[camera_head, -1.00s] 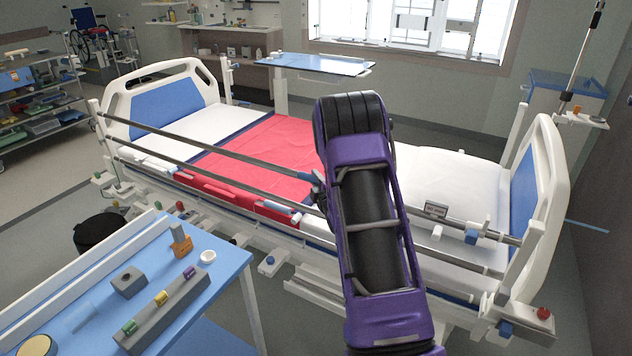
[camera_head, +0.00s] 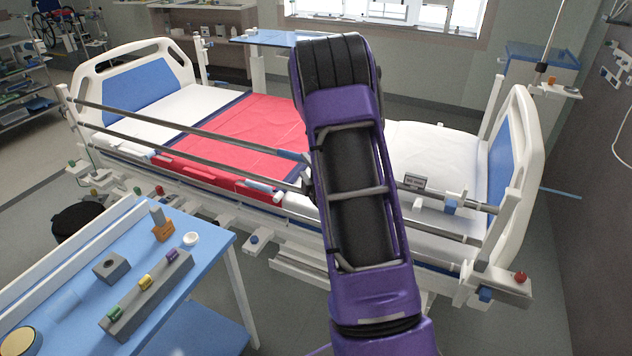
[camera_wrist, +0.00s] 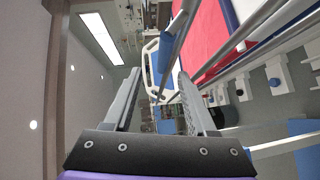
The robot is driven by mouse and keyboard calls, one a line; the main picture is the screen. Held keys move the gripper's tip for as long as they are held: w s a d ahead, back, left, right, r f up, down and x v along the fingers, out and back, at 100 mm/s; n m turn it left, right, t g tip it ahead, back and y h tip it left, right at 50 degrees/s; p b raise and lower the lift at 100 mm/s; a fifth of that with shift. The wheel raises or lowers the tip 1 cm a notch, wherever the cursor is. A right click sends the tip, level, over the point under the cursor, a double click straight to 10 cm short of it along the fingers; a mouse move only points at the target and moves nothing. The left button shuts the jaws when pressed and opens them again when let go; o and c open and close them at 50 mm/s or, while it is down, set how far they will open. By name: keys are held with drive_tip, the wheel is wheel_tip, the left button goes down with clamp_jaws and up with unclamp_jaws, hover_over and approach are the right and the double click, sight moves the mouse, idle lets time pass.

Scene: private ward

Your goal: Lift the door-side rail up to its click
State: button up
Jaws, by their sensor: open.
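The near-side bed rail (camera_head: 220,139) has two long grey metal bars along the side of the bed facing me. The upper bar runs between the end posts, with blue sleeves near its middle. A small label plate (camera_head: 414,182) is on its right part. In the head view my purple and black arm crosses in front of the rail's middle and hides my gripper and part of the bars. In the wrist view my gripper (camera_wrist: 160,76) is open. A grey bar (camera_wrist: 176,45) appears in the gap between its fingers; I cannot tell whether it touches them.
The bed has a red sheet (camera_head: 250,130) and a white footboard (camera_head: 527,140) at right. A blue table (camera_head: 205,225) with blocks stands at front left, near a black bin (camera_head: 78,222). An overbed table (camera_head: 265,38) stands behind the bed. Open floor shows at far right.

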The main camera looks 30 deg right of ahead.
drive_tip(key=s+r, duration=0.1)
drive_tip(key=s, duration=0.7)
drive_tip(key=shift+a, duration=0.45)
drive_tip(key=shift+r, duration=0.1)
